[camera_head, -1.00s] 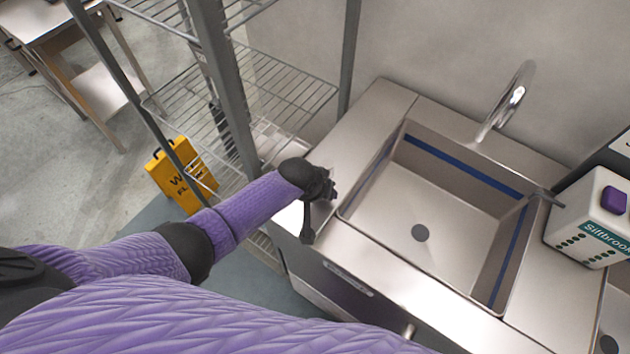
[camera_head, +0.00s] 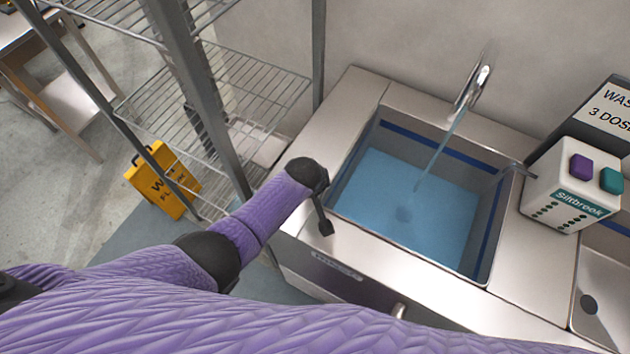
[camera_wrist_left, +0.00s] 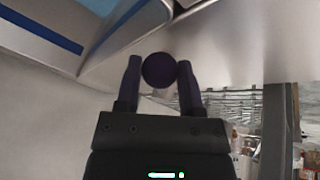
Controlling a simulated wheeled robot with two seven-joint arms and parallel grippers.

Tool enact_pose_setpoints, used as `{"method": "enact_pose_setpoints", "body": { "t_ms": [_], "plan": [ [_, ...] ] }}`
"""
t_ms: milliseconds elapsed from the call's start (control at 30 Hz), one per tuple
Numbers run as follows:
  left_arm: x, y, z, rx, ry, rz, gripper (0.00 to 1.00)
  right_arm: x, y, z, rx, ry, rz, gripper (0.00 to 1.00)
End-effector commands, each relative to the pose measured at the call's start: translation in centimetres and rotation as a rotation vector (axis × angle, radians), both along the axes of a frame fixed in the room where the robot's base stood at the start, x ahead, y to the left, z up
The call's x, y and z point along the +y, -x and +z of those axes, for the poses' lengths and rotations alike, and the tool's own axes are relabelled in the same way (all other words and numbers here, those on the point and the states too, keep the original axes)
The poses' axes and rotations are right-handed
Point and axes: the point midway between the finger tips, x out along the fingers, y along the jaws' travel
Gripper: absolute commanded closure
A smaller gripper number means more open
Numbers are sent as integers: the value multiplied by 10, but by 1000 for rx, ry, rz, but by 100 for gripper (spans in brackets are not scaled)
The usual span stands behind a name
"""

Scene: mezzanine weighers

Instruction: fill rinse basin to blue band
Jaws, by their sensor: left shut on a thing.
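The rinse basin (camera_head: 484,262) is a steel sink with blue water (camera_head: 430,205) covering its floor. A dark blue band (camera_head: 440,146) runs along its inner walls. Along the back wall, the water surface lies below the band, with a grey strip between. The tap (camera_head: 472,88) pours a stream into the basin. My left gripper (camera_head: 318,184) is at the basin's left front corner. In the left wrist view, the left gripper (camera_wrist_left: 160,74) is shut on a dark round knob (camera_wrist_left: 159,70). What the knob belongs to is hidden. My right gripper is out of view.
Another basin (camera_head: 605,275) lies at far right. A wire rack (camera_head: 215,95) and yellow wet-floor sign (camera_head: 160,180) are left.

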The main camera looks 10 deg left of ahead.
Motion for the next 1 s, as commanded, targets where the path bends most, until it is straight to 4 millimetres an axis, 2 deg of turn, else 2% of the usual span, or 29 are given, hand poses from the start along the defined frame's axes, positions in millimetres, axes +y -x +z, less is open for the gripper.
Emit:
{"method": "enact_pose_setpoints", "body": {
  "t_ms": [133, 167, 300, 567, 667, 800, 1000],
  "plan": [
    [-1, 0, 0, -1, 1, -2, 100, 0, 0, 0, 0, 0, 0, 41],
    [-1, 0, 0, -1, 1, -3, 45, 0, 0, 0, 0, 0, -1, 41],
    [0, 0, 0, -1, 1, -3, 17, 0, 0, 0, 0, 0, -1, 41],
    [0, 1, 3, 0, 0, -1, 17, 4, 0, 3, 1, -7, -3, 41],
    [1, 6, 19, -1, 2, -2, 17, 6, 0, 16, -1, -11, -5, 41],
    [2, 20, 51, -2, 1, -3, 17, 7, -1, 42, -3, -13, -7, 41],
    [5, 36, 82, -1, 2, -3, 17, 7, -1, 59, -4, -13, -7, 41]
  ]
}}
